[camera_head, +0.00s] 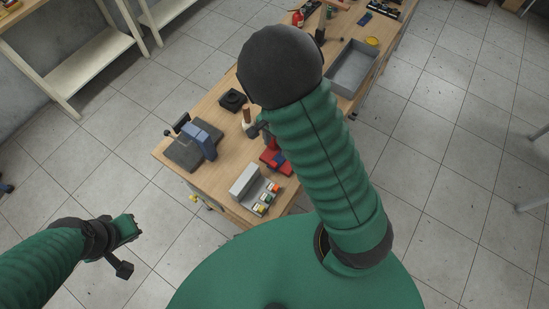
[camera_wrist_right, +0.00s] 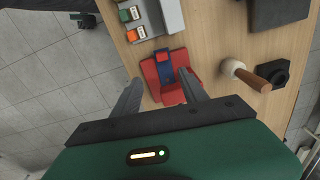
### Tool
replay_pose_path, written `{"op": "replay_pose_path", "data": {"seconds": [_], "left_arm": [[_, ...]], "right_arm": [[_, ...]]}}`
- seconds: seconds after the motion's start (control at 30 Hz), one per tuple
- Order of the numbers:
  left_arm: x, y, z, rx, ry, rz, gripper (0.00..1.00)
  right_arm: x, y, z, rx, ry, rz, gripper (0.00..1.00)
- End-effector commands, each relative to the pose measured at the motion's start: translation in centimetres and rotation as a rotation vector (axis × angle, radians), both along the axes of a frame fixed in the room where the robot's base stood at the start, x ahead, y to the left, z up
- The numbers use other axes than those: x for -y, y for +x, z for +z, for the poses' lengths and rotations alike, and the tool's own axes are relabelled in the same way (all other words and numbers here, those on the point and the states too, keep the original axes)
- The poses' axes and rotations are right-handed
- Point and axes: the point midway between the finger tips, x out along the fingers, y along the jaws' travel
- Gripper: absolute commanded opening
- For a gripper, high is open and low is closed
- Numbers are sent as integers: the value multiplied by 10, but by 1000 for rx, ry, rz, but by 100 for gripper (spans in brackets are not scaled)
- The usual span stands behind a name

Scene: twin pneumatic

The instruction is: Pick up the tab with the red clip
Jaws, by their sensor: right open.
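A red piece (camera_wrist_right: 150,77) with a blue strip (camera_wrist_right: 163,67) across it lies on the wooden bench in the right wrist view. A small red block (camera_wrist_right: 162,54) sits at the blue strip's end; I cannot tell whether it is the clip. The red piece also shows in the head view (camera_head: 269,158), beside my right arm. My right gripper (camera_wrist_right: 159,79) is open, its two fingers apart over the red piece with nothing held. In the head view my right arm mostly hides it. My left gripper (camera_head: 127,228) is off the bench at lower left; its jaws are unclear.
A grey holder (camera_head: 244,180) with several coloured pieces (camera_head: 262,204) stands at the bench's near end. A blue vise (camera_head: 201,138) is at the left edge. A wooden-handled tool (camera_wrist_right: 248,76) and black block (camera_wrist_right: 273,72) lie close by. A grey tray (camera_head: 372,54) is farther back.

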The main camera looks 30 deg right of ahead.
Motion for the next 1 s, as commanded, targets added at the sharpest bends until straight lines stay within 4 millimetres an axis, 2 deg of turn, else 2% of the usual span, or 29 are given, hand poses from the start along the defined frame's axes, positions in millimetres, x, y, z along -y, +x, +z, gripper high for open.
{"op": "replay_pose_path", "data": {"seconds": [0.03, 0.2, 0.43, 0.6, 0.7, 0.9, 1.0], "left_arm": [[0, 0, -6, 0, 0, -1, 0], [0, 1, -13, 1, 0, -1, 0], [0, 1, -14, 1, 0, 0, 0], [0, 1, -16, 1, 0, 0, 0], [0, 1, -16, 1, 0, 0, 0], [0, 1, -16, 1, 0, 0, 0], [0, 1, -16, 1, 0, -1, 0]], "right_arm": [[0, 0, -18, -7, -1, -2, 51], [-8, 2, -57, -5, -9, 1, 51], [-12, 0, -81, -3, -13, 4, 51], [-8, -1, -114, -4, -9, 1, 51], [-7, 1, -124, -3, -7, 3, 51], [-6, 1, -124, -1, -7, 3, 51], [-8, 1, -124, 0, -9, 4, 39]]}}
